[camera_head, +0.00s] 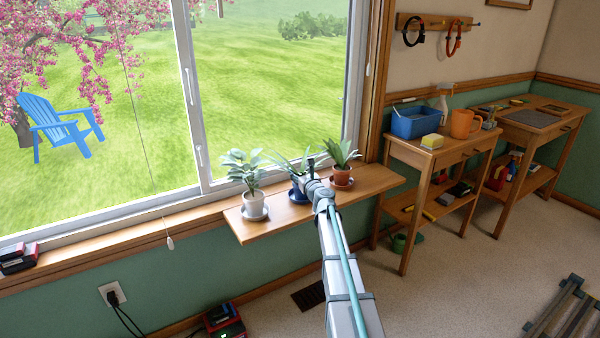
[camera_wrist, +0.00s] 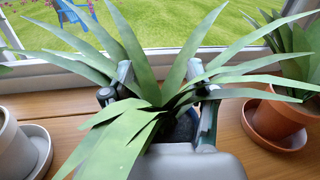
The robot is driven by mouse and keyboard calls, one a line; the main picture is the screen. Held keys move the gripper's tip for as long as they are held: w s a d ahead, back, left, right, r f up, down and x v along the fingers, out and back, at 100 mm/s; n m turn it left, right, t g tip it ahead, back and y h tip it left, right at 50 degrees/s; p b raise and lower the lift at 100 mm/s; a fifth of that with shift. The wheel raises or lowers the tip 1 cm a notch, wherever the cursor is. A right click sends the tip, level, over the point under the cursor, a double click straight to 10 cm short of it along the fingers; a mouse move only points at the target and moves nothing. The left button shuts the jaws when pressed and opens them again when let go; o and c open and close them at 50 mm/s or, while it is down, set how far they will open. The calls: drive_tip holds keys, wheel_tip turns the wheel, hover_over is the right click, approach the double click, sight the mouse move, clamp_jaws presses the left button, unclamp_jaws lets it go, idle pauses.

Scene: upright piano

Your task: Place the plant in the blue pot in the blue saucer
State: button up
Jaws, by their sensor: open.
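The plant (camera_head: 284,163) with long pointed leaves stands in the blue pot (camera_head: 297,188), in the middle of the wooden window shelf. My gripper (camera_head: 311,176) is at this plant, overlapping the pot's right side in the head view. In the wrist view, the leaves (camera_wrist: 140,55) fan out around my gripper (camera_wrist: 165,95), whose fingers are apart, one on each side of the plant's base. A dark blue part of the pot (camera_wrist: 185,129) shows between them. A bluish rim seems to lie under the pot, but the leaves and my gripper hide most of the blue saucer.
A white pot (camera_head: 253,205) on a pale saucer stands to the left on the shelf (camera_head: 232,219). A terracotta pot (camera_head: 342,173) in a terracotta saucer (camera_wrist: 250,127) stands close on the right. The window (camera_head: 260,80) is behind. A side table (camera_head: 435,158) stands further right.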

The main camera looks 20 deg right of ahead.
drive_tip(key=shift+r, duration=0.2)
drive_tip(key=s+p, duration=0.1)
drive_tip(key=s, duration=1.1)
drive_tip(key=shift+a, duration=0.3)
